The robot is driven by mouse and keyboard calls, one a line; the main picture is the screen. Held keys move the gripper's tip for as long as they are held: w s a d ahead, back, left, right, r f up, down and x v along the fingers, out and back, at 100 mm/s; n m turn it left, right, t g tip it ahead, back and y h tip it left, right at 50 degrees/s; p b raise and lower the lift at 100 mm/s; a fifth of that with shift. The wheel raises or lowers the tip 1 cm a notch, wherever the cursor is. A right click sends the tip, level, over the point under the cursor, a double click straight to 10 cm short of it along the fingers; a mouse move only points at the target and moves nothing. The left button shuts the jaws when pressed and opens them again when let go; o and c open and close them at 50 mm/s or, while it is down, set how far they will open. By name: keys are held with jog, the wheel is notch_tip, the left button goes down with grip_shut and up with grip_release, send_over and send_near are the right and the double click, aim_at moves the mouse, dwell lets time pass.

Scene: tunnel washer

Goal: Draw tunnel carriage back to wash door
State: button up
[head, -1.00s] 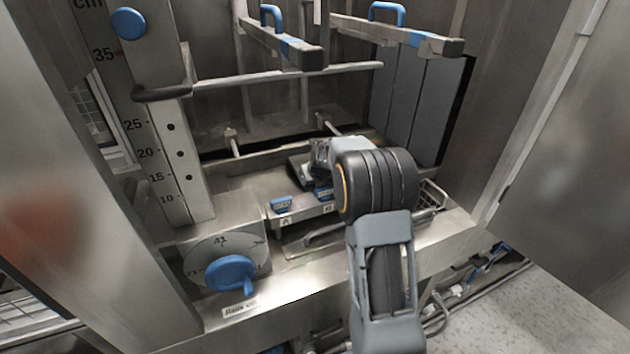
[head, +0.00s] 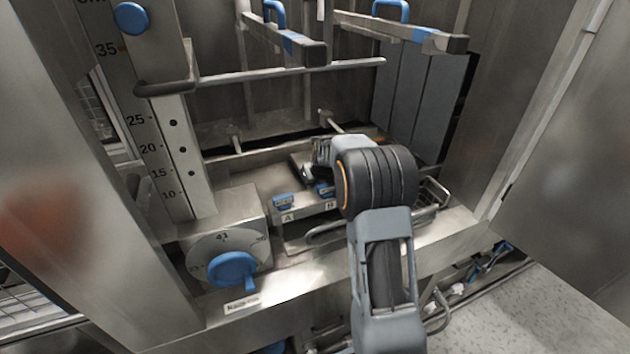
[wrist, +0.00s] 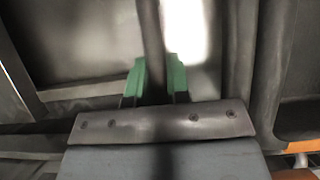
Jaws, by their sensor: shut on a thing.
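In the wrist view, my gripper (wrist: 156,80) has green fingertips closed on a dark bar (wrist: 152,35) that runs away between them. In the head view, my gripper (head: 318,160) reaches into the washer's open bay, low and near the middle. My own wrist partly covers it. I cannot tell clearly which part of the tunnel carriage the held bar belongs to, as most of it is hidden. Bars with blue handles (head: 390,12) cross the upper bay above my arm.
A ruled column (head: 165,150) with a rail stands at left. Below it is a dial with a blue knob (head: 232,270). Blue tabs (head: 283,202) marked A and B sit left of my wrist. A steel door panel (head: 570,180) stands at right, above speckled floor (head: 530,310).

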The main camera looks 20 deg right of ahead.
jog(key=shift+a+r+p, duration=0.1)
jog(key=shift+a+p, duration=0.6)
jog(key=shift+a, duration=0.5)
grip_shut()
jog(key=shift+a+p, duration=0.95)
jog(key=shift+a, duration=0.9)
jog(key=o, duration=0.8)
grip_release()
jog(key=shift+c, duration=0.2)
jog(key=shift+p+v, duration=1.75)
jog(key=shift+v, duration=1.1)
